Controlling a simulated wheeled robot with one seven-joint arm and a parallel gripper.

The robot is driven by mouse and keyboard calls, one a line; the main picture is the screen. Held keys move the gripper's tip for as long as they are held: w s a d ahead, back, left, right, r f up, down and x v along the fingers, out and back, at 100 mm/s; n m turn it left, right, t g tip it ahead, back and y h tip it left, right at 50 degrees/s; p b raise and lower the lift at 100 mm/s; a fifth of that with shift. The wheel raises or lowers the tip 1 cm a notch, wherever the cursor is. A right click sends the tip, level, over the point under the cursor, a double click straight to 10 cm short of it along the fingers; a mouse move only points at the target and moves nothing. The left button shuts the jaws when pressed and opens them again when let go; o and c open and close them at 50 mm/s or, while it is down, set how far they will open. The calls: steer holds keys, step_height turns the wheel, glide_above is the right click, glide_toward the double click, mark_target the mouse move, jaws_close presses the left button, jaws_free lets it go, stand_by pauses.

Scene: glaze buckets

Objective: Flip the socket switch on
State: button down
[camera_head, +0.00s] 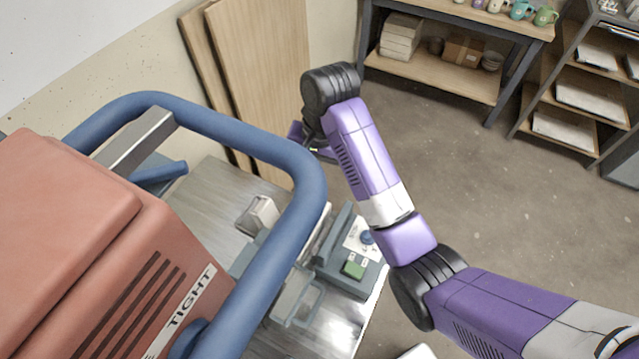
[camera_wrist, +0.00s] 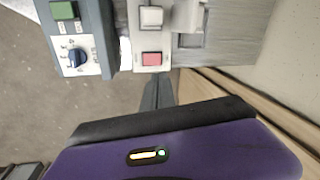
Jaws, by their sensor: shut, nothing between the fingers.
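In the wrist view a pale socket unit (camera_wrist: 135,30) carries a white rocker block (camera_wrist: 152,17) and a pink-red switch (camera_wrist: 151,59) near its end. I cannot tell whether the switch is on or off. My gripper (camera_wrist: 158,82) is shut and empty, its dark fingers close to the switch end in the picture; contact cannot be told. In the head view my gripper (camera_head: 312,145) is at the far side of the bench, partly hidden by my wrist. The switch cannot be made out in the head view.
A grey control box (camera_head: 345,275) with a green button (camera_head: 353,269) and blue knob (camera_head: 367,237) stands beside the socket. A large red machine (camera_head: 90,250) with a blue tube frame (camera_head: 309,195) blocks much of the bench (camera_head: 205,205). Wooden boards (camera_head: 265,80) lean behind.

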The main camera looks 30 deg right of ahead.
steer(key=shift+d+m, duration=0.25)
steer(key=shift+m, duration=0.45)
steer(key=shift+d+m, duration=0.2)
steer(key=shift+m, duration=0.5)
steer(key=f, duration=0.4)
steer(key=w+a+f, duration=0.1)
steer(key=f, duration=0.4)
steer(key=w+f+p, duration=0.1)
steer(key=f, duration=0.3)
steer(key=shift+a+f, duration=0.2)
steer(key=shift+f, duration=0.15)
